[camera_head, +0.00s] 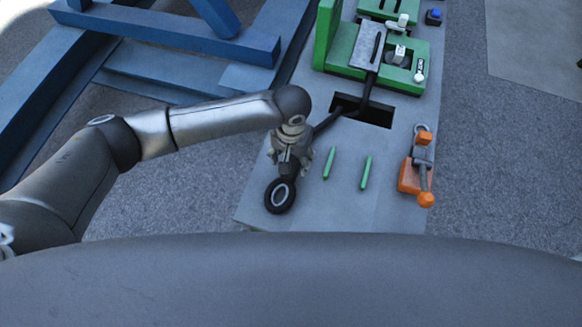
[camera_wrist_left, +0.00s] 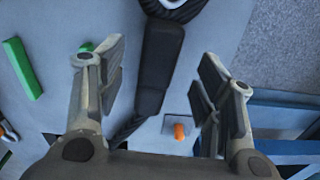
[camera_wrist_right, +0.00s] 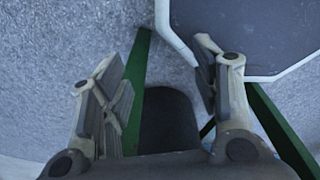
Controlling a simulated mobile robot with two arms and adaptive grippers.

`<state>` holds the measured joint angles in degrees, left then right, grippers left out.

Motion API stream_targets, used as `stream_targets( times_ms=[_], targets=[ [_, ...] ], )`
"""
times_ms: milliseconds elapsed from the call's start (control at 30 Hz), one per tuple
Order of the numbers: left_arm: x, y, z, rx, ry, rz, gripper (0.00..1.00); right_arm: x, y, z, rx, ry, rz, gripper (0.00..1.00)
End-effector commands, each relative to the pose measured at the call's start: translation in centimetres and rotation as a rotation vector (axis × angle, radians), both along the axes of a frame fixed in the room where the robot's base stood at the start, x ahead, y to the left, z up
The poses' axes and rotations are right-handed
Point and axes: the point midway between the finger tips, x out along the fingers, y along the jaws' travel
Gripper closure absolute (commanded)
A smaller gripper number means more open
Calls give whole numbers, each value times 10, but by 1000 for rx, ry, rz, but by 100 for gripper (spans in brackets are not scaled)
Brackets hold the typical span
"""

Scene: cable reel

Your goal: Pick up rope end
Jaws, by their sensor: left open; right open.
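The rope end is a black eye loop with a metal ring (camera_head: 280,196), lying at the near left of the grey table (camera_head: 400,190). The black rope runs from it to a dark slot (camera_head: 375,110) in the table. My left gripper (camera_head: 287,168) is just above the rope, right behind the loop, and hides part of it. In the left wrist view, the rope's thick black sleeve (camera_wrist_left: 158,62) lies between the spread fingers, with gaps on both sides. The loop is cut off at the top. My right gripper (camera_wrist_right: 165,90) shows only in its wrist view, open and empty.
Two green pegs (camera_head: 329,163) (camera_head: 366,172) lie right of the left gripper. An orange and grey clamp-like device (camera_head: 415,170) stands at the table's right edge. Green machinery (camera_head: 375,50) is at the back. A blue frame (camera_head: 170,40) stands at the left. Grey ground (camera_wrist_right: 60,60) lies below my right gripper.

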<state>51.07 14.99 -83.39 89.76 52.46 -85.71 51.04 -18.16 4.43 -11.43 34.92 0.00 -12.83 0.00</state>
Motion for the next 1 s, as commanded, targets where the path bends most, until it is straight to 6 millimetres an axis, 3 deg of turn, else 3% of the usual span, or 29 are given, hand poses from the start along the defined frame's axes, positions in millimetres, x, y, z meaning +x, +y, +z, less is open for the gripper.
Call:
stream_targets(
  times_ms=[100,267,567,1000],
  targets=[
    [-6,2,-16,4,4,-1,39,13,1,12,2,-18,1,43],
    [-6,1,-37,1,2,-1,39,32,3,14,5,-49,1,43],
    [-5,1,-42,0,1,-2,41,25,2,14,4,-38,2,43],
    [-5,1,-42,0,1,-1,97,16,-2,13,-1,-25,3,43]
  ],
)
